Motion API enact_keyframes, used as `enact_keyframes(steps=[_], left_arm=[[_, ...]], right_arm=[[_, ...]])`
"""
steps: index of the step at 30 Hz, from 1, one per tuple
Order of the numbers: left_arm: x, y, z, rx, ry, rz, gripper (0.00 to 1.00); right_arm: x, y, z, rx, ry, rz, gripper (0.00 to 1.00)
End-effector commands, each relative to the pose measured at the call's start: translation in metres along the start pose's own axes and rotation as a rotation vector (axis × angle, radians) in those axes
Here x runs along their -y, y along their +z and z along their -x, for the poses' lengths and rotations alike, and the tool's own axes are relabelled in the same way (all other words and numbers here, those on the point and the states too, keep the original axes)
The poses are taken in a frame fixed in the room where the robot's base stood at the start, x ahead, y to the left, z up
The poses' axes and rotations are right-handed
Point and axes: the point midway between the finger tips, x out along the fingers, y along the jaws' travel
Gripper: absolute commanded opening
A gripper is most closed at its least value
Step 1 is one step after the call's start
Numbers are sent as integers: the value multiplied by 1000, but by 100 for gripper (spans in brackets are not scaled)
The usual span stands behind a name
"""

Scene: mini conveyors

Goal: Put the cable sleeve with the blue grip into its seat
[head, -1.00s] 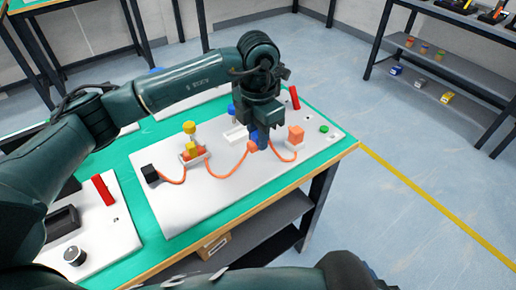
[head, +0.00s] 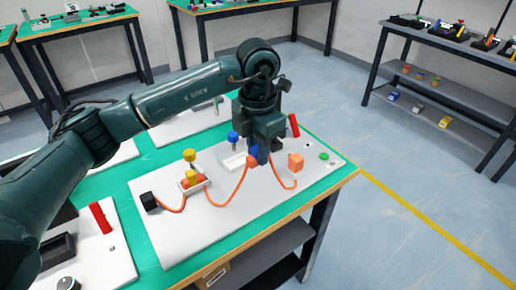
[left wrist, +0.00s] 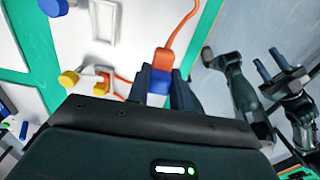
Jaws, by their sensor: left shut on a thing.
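The cable sleeve, orange with a blue grip (head: 253,151), hangs in my left gripper (head: 263,162) above the white board. In the left wrist view, my left gripper's dark fingers (left wrist: 163,92) are closed on both sides of the blue grip (left wrist: 159,84), with the orange sleeve end (left wrist: 163,60) beyond it. A white seat (head: 234,162) with a blue knob (head: 233,137) stands just left of the gripper; that seat (left wrist: 104,22) looks empty in the left wrist view. My right gripper (left wrist: 271,64) shows there with its fingers apart and empty.
The orange cable (head: 222,199) runs from a black box (head: 148,201) through a seat with yellow parts (head: 189,177) to the held sleeve, then to an orange block (head: 296,162). A red block (head: 293,126) and green button (head: 324,156) stand to the right. The board's front is clear.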

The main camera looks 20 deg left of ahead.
Motion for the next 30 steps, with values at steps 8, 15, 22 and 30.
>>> enact_keyframes(steps=[8,15,22,30], left_arm=[[-16,3,0,1,1,3,0],[-31,4,0,1,0,2,0],[-45,6,0,0,1,3,0],[-61,8,0,1,1,2,0]], right_arm=[[0,4,-2,1,0,-1,36],[-1,6,-3,1,0,-1,36],[-1,8,-4,2,0,-2,36],[-1,9,-4,3,0,-2,36]])
